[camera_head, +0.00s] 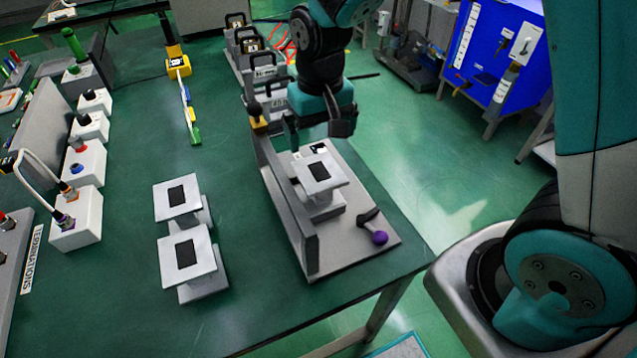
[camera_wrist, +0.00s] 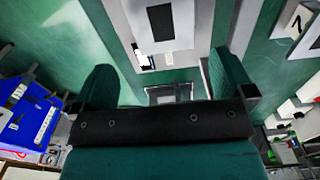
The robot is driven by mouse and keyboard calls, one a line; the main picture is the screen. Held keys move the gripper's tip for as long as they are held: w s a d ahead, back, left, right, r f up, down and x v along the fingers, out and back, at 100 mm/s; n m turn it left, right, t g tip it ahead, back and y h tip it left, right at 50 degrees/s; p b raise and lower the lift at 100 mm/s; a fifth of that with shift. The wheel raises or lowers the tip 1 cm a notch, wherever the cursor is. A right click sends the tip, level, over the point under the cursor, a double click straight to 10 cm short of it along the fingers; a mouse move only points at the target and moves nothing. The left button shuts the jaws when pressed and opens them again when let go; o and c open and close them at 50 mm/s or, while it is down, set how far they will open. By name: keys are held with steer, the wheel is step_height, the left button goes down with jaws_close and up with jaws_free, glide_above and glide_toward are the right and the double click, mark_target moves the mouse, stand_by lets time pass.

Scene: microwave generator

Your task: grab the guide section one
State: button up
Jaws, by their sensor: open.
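Three grey-white guide sections with black rectangles on their top plates show in the head view. One (camera_head: 319,173) sits in the grey fixture (camera_head: 345,254). Two stand on the green table to its left, one farther back (camera_head: 176,199) and one nearer (camera_head: 186,255). I cannot tell from the head view which is section one. My gripper (camera_head: 319,132) is open and empty above the back of the fixture. Its two fingers (camera_wrist: 165,82) are wide apart in the wrist view.
The fixture has an upright grey side wall and a purple-knobbed lever (camera_head: 379,237) at its front. Black-handled grey blocks (camera_head: 262,72) stand behind it. A yellow-and-green tool (camera_head: 187,101) lies farther left. White button boxes (camera_head: 78,218) line the left. Table between is clear.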

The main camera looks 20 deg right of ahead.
mark_target(319, 171)
step_height(319, 171, down, 11)
steer(key=shift+a+r+p, duration=0.15)
steer(key=shift+r+p, duration=0.05)
steer(key=shift+p, duration=0.15)
steer(key=c, duration=0.9)
steer(key=shift+o, duration=0.2)
steer(key=shift+r, duration=0.1)
